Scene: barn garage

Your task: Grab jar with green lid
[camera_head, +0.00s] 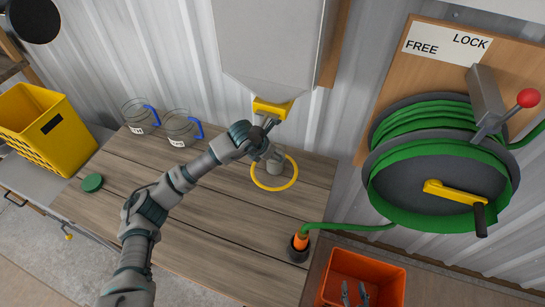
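A round green lid (92,183) shows at the left of the wooden workbench (200,225). I cannot make out a jar body under it. Two clear jars with blue handles, the left one (139,117) and the right one (181,129), stand at the back of the bench.
The grey dispenser (270,45) with a yellow outlet hangs above a yellow ring (292,182) on the bench. A yellow crate (45,128) stands at left. A green hose reel (440,165) and an orange bin (385,275) are at right. The bench front is mostly clear.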

